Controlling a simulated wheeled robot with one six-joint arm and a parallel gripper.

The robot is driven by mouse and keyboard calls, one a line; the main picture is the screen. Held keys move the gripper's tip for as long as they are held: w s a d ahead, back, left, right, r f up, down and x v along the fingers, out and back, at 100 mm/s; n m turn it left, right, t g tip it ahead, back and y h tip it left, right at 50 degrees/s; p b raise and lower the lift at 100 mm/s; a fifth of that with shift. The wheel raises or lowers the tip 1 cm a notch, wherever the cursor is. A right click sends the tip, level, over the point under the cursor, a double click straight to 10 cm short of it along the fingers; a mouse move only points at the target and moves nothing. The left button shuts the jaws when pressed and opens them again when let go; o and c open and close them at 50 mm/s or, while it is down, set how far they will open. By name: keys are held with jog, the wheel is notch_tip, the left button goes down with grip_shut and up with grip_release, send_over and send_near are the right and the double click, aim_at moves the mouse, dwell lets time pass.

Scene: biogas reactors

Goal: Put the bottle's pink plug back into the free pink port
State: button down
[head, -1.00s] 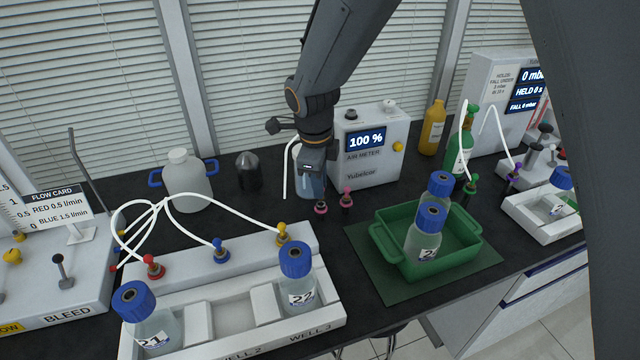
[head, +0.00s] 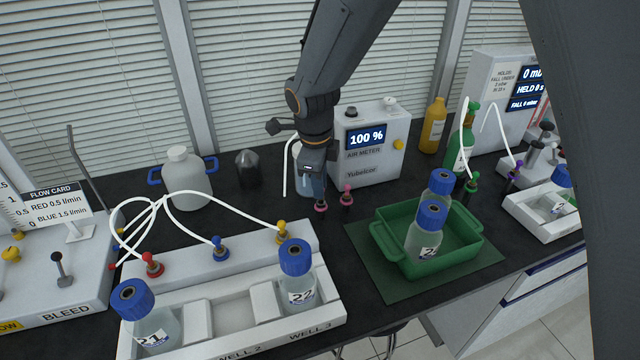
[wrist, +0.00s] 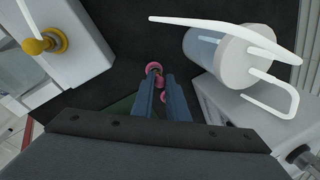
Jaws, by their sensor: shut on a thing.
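My gripper (head: 319,203) points down beside the air meter, its blue-grey fingers closed together. In the wrist view its fingertips (wrist: 159,80) are at small pink parts. The pink plug (wrist: 163,97) seems to be between the fingers, mostly hidden by them. A pink-ringed port (wrist: 153,68) shows just past the fingertips; I cannot tell whether the plug touches it. In the head view one pink ring (head: 321,208) is directly under the fingers, and another pink-topped fitting (head: 346,196) stands to its right. The clear bottle with a white lid (wrist: 247,58) stands close by, largely behind my gripper in the head view.
The air meter (head: 372,148) stands right behind my gripper. A white tube (wrist: 215,22) arcs near the bottle. A green tray (head: 462,238) with two blue-capped bottles is at front right. A white rack (head: 232,312) with blue-capped bottles and tubed fittings is at front left.

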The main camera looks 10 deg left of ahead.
jog(key=shift+f+b, duration=0.35)
jog(key=shift+f, duration=0.25)
dwell(0.6)
jog(key=c, duration=1.7)
grip_release()
jog(key=shift+o, duration=0.2)
jog(key=b+v, duration=0.1)
jog(key=v, duration=0.7)
jog(key=shift+b, duration=0.4)
